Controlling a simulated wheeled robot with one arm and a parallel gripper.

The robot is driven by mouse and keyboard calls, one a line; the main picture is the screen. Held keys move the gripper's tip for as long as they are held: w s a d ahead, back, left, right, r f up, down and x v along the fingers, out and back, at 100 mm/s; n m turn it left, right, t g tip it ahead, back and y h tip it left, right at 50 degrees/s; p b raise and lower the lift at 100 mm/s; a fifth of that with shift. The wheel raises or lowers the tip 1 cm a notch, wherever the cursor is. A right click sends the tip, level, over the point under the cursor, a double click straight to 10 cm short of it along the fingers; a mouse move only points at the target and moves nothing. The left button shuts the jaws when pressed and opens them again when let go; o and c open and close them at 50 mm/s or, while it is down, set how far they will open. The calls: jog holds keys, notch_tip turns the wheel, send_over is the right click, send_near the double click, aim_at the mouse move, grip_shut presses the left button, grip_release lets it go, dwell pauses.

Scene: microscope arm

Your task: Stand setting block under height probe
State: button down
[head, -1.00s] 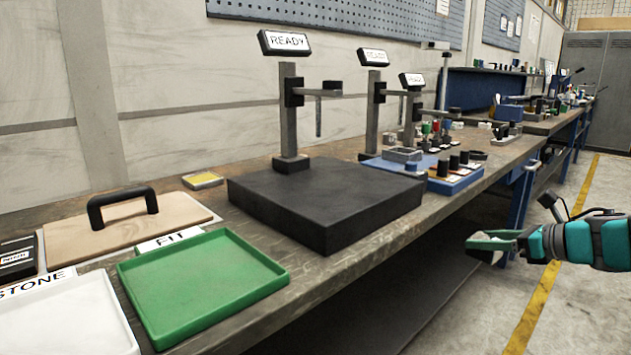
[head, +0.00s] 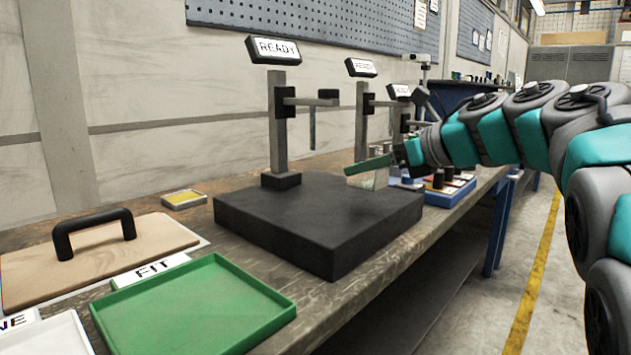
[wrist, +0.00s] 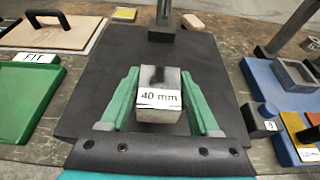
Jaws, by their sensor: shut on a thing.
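My gripper (head: 368,168) is shut on the setting block (wrist: 160,93), a steel-grey block labelled "40 mm". The wrist view shows the block between my two green fingers (wrist: 158,112). The height probe (head: 312,130) is a thin vertical rod hanging from the stand's arm above the plate, to the left of my gripper. The stand's column (head: 278,120) carries a "READY" display (head: 273,50).
A green "FIT" tray (head: 195,310) and a wooden board with a black handle (head: 95,240) lie to the left. A yellow-topped box (head: 184,199) is behind. More gauge stands and a blue tray (head: 450,190) stand to the right. The plate top is bare.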

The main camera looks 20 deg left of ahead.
jog(key=p, duration=0.2)
send_over(317, 195)
jog(key=shift+s+d+f, duration=0.1)
jog(key=shift+f, duration=0.3)
jog(key=shift+a+f, duration=0.2)
jog(key=shift+d+f, duration=0.1)
jog(key=shift+f, duration=1.55)
jog(key=shift+c, duration=0.6)
grip_release()
jog(key=shift+f, duration=0.15)
jog(key=shift+r, duration=0.2)
jog(key=b+v, duration=0.1)
jog(key=v, duration=1)
jog(key=shift+s+d, duration=0.15)
jog(key=shift+d, duration=0.25)
jog(key=shift+r, duration=0.1)
